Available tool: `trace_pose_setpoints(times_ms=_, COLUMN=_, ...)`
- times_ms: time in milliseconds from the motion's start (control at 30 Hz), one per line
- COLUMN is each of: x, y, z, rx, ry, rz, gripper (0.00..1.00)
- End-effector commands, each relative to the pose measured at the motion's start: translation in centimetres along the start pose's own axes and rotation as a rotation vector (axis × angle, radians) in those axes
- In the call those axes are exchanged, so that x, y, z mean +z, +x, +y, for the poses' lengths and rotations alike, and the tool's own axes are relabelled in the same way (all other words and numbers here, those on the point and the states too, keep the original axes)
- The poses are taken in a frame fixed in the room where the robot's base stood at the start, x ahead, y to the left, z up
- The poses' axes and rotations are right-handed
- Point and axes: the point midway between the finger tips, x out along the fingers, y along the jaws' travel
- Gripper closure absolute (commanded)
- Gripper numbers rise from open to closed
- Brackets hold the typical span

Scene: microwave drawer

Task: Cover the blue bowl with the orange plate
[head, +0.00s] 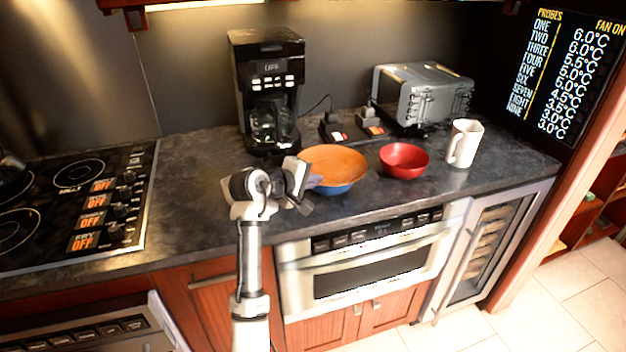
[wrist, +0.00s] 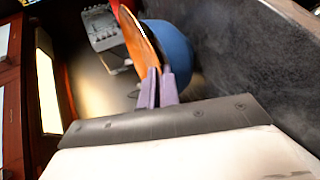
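The orange plate (head: 335,163) lies over the top of the blue bowl (head: 335,189) on the dark counter; only part of the bowl's blue side shows below it. In the wrist view the plate (wrist: 138,40) is seen edge-on against the blue bowl (wrist: 175,52). My gripper (head: 314,181) is at the left rim of the plate. Its purple fingers (wrist: 157,86) are close together with the plate's edge between them. Whether the plate sits fully down on the bowl's rim is hard to tell.
A red bowl (head: 404,161) and a white mug (head: 465,143) stand to the right. A coffee maker (head: 268,85) and a toaster (head: 422,95) stand behind. The stove (head: 80,195) is at the left. The counter between stove and my gripper is clear.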

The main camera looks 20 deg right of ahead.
Motion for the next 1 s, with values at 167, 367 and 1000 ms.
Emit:
trace_pose_setpoints(times_ms=167, x=-0.01, y=0.04, z=-0.07, rx=0.002, ry=0.001, rz=0.001, gripper=1.0)
trace_pose_setpoints(times_ms=367, x=-0.01, y=0.13, z=-0.25, rx=0.002, ry=0.001, rz=0.001, gripper=1.0)
trace_pose_setpoints(times_ms=1000, x=0.01, y=0.32, z=-0.64, rx=0.0, ry=0.001, rz=0.0, gripper=0.71)
